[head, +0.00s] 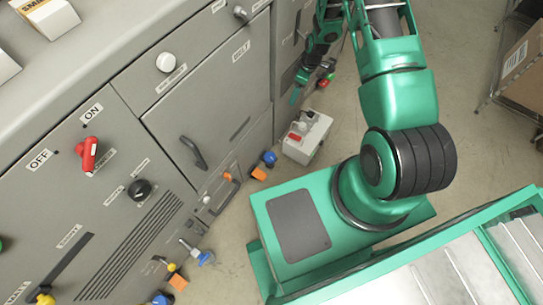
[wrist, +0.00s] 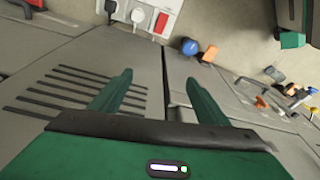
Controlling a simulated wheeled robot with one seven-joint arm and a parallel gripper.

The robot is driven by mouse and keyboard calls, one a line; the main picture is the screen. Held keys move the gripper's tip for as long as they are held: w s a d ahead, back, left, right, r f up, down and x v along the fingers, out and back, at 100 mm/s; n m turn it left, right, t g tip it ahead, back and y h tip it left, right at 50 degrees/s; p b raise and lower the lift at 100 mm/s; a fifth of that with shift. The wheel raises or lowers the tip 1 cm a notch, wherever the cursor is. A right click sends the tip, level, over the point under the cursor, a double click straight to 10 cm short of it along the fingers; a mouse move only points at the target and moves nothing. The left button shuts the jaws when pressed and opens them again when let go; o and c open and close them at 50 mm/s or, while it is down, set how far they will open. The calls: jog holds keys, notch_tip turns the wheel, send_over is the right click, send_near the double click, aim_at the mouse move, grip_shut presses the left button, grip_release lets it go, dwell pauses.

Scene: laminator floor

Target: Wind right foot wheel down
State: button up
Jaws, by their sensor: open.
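Blue round knobs sit low along the grey machine's base, each near an orange piece. The rightmost blue knob (head: 269,158) is beside an orange piece (head: 259,174), and the pair also shows in the wrist view as a blue knob (wrist: 189,46) and an orange piece (wrist: 209,55). I cannot tell for sure that it is the right foot wheel. Another blue knob (head: 206,258) is farther left. My gripper (wrist: 160,80) is open and empty, its two green fingers apart over the slotted grey panel. In the head view it is partly hidden at the top.
A white box with a red switch (head: 307,137) stands on the floor near the rightmost knob. The grey machine front (head: 205,95) has a red ON/OFF handle (head: 88,152) and a black knob (head: 140,190). Shelving with a cardboard box (head: 525,65) is at right.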

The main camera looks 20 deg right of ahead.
jog(key=s+a+f+n+y, duration=0.1)
jog(key=a+f, duration=0.2)
jog(key=f, duration=0.5)
jog(key=s+a+f+n, duration=0.2)
jog(key=f, duration=0.6)
jog(key=n+y, duration=0.1)
send_near(270, 156)
jog(key=shift+t, duration=0.3)
jog(key=x, duration=0.8)
jog(key=shift+s+a+f, duration=0.1)
jog(key=shift+s+f, duration=0.15)
jog(key=c, duration=1)
